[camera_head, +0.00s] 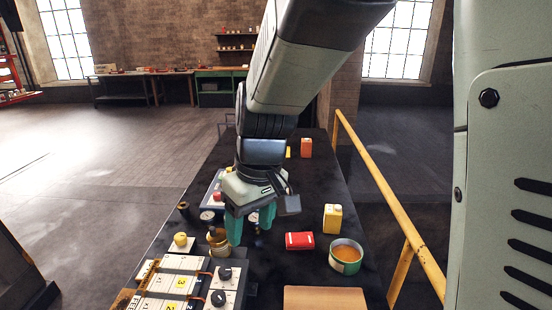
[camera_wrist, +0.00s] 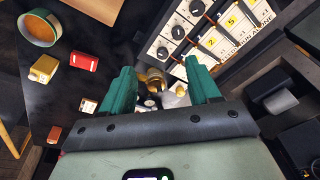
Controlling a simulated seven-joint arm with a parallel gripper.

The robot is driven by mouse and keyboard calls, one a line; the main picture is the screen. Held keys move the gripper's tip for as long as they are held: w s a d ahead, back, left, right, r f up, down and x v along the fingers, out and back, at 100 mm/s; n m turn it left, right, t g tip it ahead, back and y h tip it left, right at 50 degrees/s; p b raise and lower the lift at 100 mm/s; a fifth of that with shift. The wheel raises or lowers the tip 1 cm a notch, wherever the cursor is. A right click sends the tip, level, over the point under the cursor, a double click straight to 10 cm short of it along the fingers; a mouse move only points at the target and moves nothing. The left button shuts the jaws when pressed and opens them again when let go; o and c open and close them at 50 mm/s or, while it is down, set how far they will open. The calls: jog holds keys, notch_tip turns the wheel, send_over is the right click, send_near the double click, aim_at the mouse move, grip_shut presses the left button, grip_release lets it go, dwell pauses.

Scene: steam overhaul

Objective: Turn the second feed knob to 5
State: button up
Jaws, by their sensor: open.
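The feed panel (camera_head: 170,285) is at the lower left in the head view, with white plates, yellow number cards and black knobs. Two knobs (camera_head: 225,273) (camera_head: 218,298) show there at its right side. The wrist view shows three round black knobs in a row: the middle knob (camera_wrist: 178,32) lies between an upper knob (camera_wrist: 196,8) and a lower knob (camera_wrist: 162,52). Their pointer settings are too small to read surely. My gripper (camera_head: 250,222) is open, teal fingers apart and pointing down, beyond the panel and touching no knob. It also shows in the wrist view (camera_wrist: 162,85).
A brass cup (camera_head: 219,242) stands close by the fingers. A yellow knob (camera_head: 180,239) is left of it. A yellow rail (camera_head: 385,210) runs along the right side.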

aim_at(217, 296)
jog(key=a+f+n+h, duration=0.2)
jog(key=a+f+n, duration=0.2)
jog(key=a+f, duration=0.55)
jog(key=shift+g, duration=0.4)
jog(key=f, duration=0.7)
jog(key=d+f, duration=0.1)
jog(key=f, duration=0.3)
jog(key=shift+w+f, duration=0.15)
jog(key=shift+w, duration=0.2)
jog(key=c, duration=1)
jog(key=shift+c, duration=0.2)
jog(key=shift+m, duration=0.3)
